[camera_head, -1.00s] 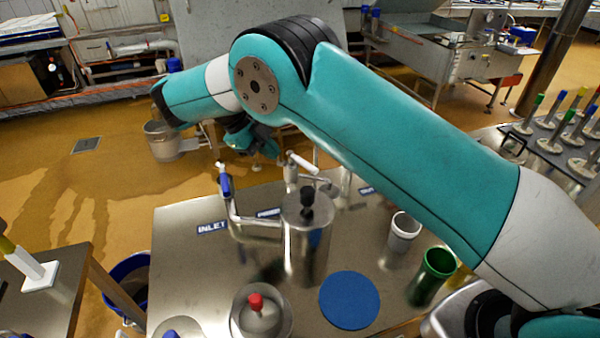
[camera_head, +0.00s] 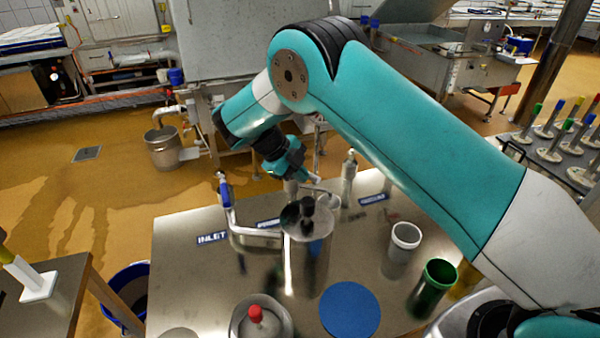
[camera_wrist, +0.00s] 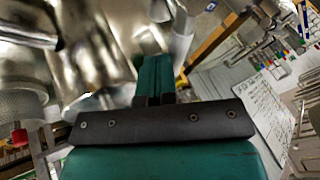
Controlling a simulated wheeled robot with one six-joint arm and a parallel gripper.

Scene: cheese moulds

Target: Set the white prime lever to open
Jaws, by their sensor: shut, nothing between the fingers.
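The white prime lever (camera_head: 318,190) is on the pipework behind the steel canister (camera_head: 306,262). Only a pale part of it shows, and its exact angle is unclear. My gripper (camera_head: 303,176) is just behind and above it, pointing down. In the wrist view my teal fingers (camera_wrist: 153,82) are together with nothing held. A pale, shiny piece (camera_wrist: 181,45) lies close beside the fingertips; I cannot tell whether they touch or whether it is the lever.
A blue lever (camera_head: 225,192) stands upright at the INLET label (camera_head: 212,239). Another valve (camera_head: 349,170) stands to the right. A white cup (camera_head: 404,238), a green cup (camera_head: 433,283) and a blue disc (camera_head: 349,305) are on the steel tabletop (camera_head: 190,280).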

